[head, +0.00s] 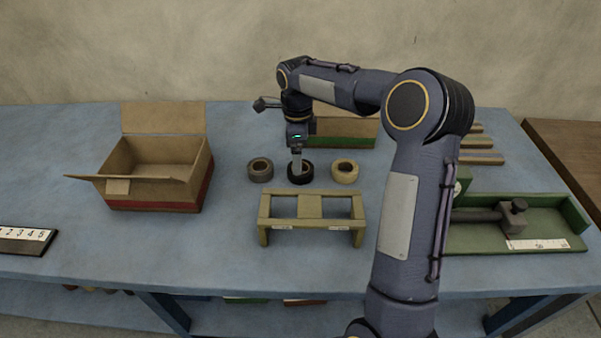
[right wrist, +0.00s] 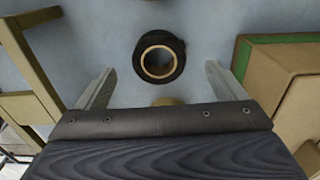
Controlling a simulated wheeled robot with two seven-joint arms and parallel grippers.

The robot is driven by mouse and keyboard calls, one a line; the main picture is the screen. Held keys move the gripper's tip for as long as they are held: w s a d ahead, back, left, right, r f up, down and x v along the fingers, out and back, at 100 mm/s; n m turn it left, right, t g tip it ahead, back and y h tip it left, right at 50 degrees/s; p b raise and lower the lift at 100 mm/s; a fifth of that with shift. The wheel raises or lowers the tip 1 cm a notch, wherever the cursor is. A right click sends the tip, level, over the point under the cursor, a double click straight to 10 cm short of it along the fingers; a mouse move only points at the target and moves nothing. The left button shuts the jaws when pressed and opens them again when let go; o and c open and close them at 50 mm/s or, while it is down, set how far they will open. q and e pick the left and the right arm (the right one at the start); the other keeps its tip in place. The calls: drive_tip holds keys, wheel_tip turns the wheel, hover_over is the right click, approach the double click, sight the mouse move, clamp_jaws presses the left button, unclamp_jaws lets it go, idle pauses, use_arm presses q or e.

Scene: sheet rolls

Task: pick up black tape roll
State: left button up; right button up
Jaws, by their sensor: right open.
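The black tape roll (head: 303,180) lies flat on the blue table between a grey roll (head: 260,171) on its left and a cream roll (head: 345,172) on its right. In the right wrist view the black roll (right wrist: 178,67) shows its tan core and lies ahead of the gap between my fingers. My right gripper (head: 297,164) points down over the black roll in the head view and hides part of it. In the right wrist view my right gripper (right wrist: 160,84) is open and empty, its two fingers wide apart. My left gripper is not in view.
An open cardboard box (head: 155,188) stands on the left. A wooden stand (head: 310,205) is in front of the rolls. A green-edged box (head: 350,135) is behind them. A green tray (head: 550,235) lies on the right. The table between the cardboard box and the stand is clear.

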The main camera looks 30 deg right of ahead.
drive_tip(key=f, duration=0.5)
drive_tip(key=shift+s+d, duration=0.2)
drive_tip(key=shift+r, duration=0.1)
drive_tip(key=c, duration=1.1)
